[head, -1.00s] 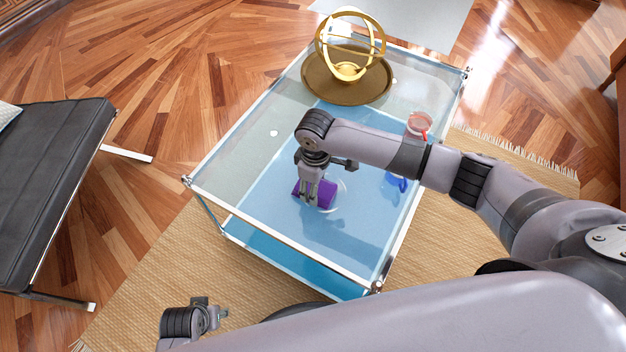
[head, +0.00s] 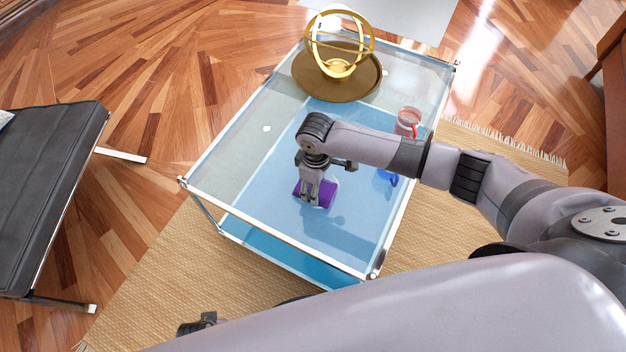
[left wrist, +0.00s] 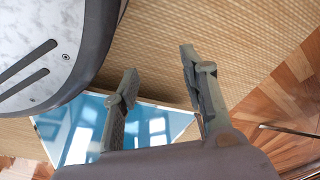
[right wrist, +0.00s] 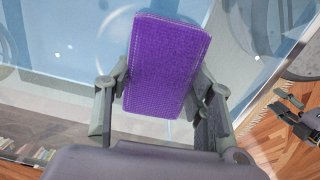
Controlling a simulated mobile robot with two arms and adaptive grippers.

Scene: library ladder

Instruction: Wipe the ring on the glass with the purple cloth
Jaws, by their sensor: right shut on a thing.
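The purple cloth (head: 327,194) lies against the glass top (head: 250,150) of the low table, under my right gripper (head: 312,182). In the right wrist view the cloth (right wrist: 165,65) is a folded pad with pale stitching, held between the two fingers of my right gripper (right wrist: 160,95). A faint pale arc, perhaps the ring (right wrist: 117,22), shows beside the cloth there; the rest is hidden or too faint to tell. My left gripper (left wrist: 160,65) is open and empty, low over the woven rug and apart from the table.
A gold armillary sphere (head: 340,47) stands on a round brown tray (head: 350,90) at the table's far end. A black bench (head: 45,190) stands left.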

